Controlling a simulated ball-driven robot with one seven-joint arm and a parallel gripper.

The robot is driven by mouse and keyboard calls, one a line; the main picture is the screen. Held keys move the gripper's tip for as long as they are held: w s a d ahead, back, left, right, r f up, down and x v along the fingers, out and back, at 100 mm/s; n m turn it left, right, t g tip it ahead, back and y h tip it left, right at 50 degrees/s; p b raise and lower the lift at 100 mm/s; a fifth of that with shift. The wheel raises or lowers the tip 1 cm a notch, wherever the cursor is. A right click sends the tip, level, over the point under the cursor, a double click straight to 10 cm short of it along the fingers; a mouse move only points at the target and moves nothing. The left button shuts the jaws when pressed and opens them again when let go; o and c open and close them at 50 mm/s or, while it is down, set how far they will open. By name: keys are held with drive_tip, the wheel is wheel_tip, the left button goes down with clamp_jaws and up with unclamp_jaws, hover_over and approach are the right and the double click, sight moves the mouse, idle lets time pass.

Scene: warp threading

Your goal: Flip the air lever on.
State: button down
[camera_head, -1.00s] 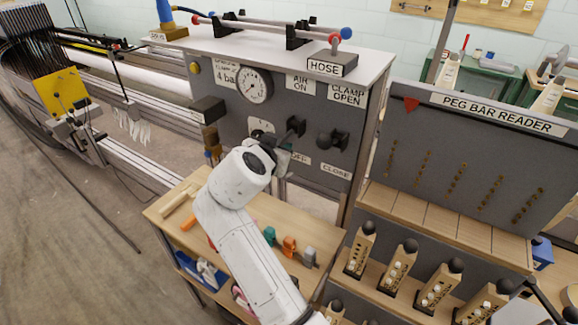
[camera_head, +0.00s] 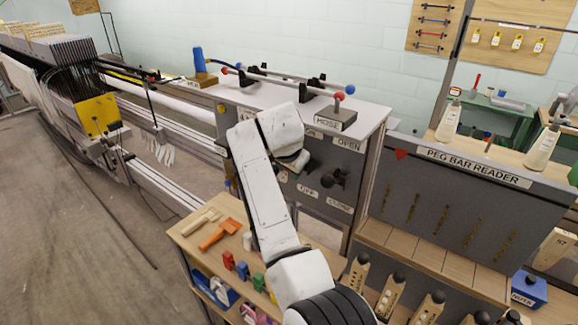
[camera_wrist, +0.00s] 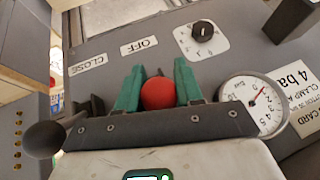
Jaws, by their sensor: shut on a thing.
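The air lever shows in the wrist view as a round red knob (camera_wrist: 158,93) between the green fingers of my gripper (camera_wrist: 159,80). The gripper is shut on this knob. The dark gripper body hides the rest of the lever, so I cannot tell its exact tilt. The OFF label (camera_wrist: 140,46) is on the grey panel (camera_wrist: 120,22) beyond the fingers. In the head view the gripper is in front of the panel (camera_head: 325,211), and my white arm covers the lever and its upper label. The OFF label (camera_head: 307,191) shows below.
The dark clamp lever (camera_head: 333,178) stands just right of my gripper; its knob (camera_wrist: 45,140) is at left in the wrist view. A pressure gauge (camera_wrist: 252,105) and a black dial (camera_wrist: 202,31) are close by. The wooden bench (camera_head: 210,237) below holds several tools.

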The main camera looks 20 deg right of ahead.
drive_tip(key=shift+r, duration=0.15)
drive_tip(key=c, duration=0.8)
unclamp_jaws()
drive_tip(key=shift+w, duration=0.1)
drive_tip(key=shift+o, duration=0.2)
drive_tip(key=v, duration=0.3)
drive_tip(key=shift+b, duration=0.3)
drive_tip(key=s+a+b, duration=0.3)
drive_tip(key=s+a, duration=0.2)
drive_tip(key=s, duration=0.6)
